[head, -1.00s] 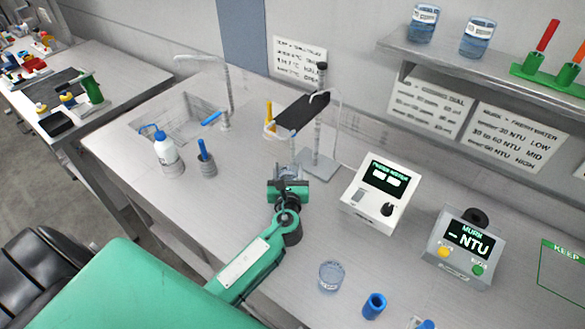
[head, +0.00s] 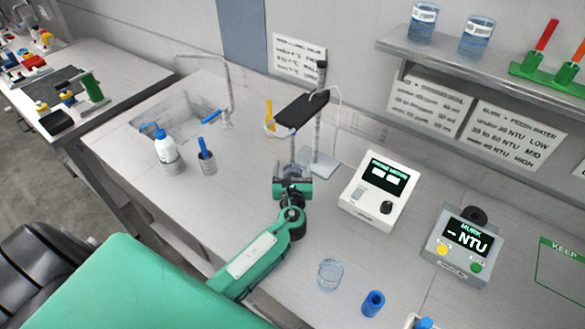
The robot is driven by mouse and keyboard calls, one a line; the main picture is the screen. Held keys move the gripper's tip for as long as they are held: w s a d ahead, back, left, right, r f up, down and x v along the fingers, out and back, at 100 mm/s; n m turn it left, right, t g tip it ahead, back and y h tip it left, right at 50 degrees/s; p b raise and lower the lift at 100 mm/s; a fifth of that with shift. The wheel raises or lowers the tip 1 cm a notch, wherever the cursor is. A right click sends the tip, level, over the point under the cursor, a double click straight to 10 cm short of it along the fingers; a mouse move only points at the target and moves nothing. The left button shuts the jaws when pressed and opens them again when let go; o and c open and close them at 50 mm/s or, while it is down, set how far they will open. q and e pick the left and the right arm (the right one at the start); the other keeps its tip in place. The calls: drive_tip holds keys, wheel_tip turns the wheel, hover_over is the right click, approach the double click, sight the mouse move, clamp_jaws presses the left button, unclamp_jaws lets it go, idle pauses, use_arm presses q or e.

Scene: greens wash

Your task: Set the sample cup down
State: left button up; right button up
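My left gripper (head: 292,178) is over the middle of the bench, in front of the probe stand, pointing away from me. A small pale bluish shape shows at its fingertips, but the fingers and what may be between them are too small and covered to make out. A clear cup (head: 329,274) stands upright on the bench, to the right of and nearer than my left gripper, apart from it. I cannot tell whether this is the sample cup. My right gripper is not in view.
The probe stand (head: 319,165) with a dark arm is just behind my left gripper. A white meter (head: 375,195) and the grey NTU meter (head: 460,245) stand to the right. A blue holder (head: 373,303) is near the front edge. A wash bottle (head: 164,148) stands left, by the sink.

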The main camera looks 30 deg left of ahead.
use_arm(q)
drive_tip(key=shift+r, duration=0.1)
drive_tip(key=shift+s+d, duration=0.15)
drive_tip(key=shift+s, duration=0.05)
drive_tip(key=b+v, duration=0.2)
drive_tip(key=v, duration=0.8)
drive_tip(key=shift+s+d+b, duration=0.15)
drive_tip(key=shift+s+b, duration=0.15)
drive_tip(key=shift+b, duration=0.05)
drive_tip(key=shift+s+d, duration=0.2)
drive_tip(key=shift+s, duration=0.2)
